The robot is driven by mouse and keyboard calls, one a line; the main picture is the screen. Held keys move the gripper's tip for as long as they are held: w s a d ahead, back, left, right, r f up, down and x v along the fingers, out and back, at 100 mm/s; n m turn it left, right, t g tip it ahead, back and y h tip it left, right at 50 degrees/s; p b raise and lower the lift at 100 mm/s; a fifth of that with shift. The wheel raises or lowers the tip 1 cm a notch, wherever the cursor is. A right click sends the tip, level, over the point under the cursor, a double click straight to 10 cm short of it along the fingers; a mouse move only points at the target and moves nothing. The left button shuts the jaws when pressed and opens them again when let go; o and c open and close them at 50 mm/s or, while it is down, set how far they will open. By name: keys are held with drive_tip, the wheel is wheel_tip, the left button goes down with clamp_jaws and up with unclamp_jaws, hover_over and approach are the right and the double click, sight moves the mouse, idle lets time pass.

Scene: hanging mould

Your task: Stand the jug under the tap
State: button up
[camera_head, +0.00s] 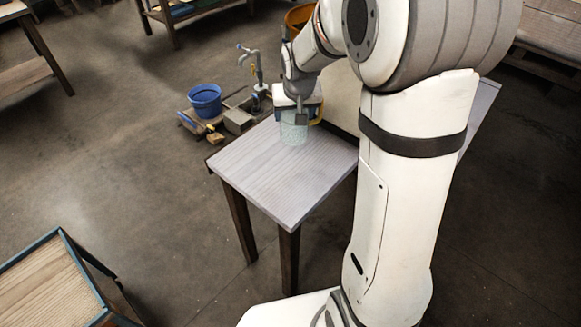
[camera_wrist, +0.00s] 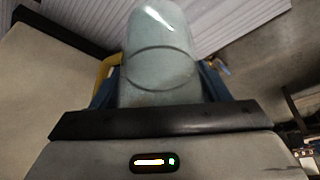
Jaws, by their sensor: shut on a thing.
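The jug (camera_head: 294,130) is pale green and looks upright over the far end of the grey table. I cannot tell whether its base touches the tabletop. My gripper (camera_head: 298,112) is shut on the jug from above and hides its upper part. In the wrist view the jug (camera_wrist: 160,60) sits between the blue fingers (camera_wrist: 160,88). The tap (camera_head: 257,68) is a grey standpipe with a bent spout, on the floor beyond the table, left of my gripper. The floor directly beneath its spout is hard to make out.
The grey slatted table (camera_head: 270,180) stands between my base and the tap. A blue bucket (camera_head: 204,101), a block (camera_head: 238,121) and small items lie on the floor near the tap. An orange container (camera_head: 299,17) is behind my arm. Open floor lies left of the table.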

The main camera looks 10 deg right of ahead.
drive_tip(key=shift+f, duration=0.5)
wheel_tip(320, 180, down, 9)
drive_tip(key=shift+r+b, duration=0.1)
drive_tip(key=shift+b, duration=0.25)
drive_tip(key=o, duration=1)
drive_tip(key=shift+o, duration=0.2)
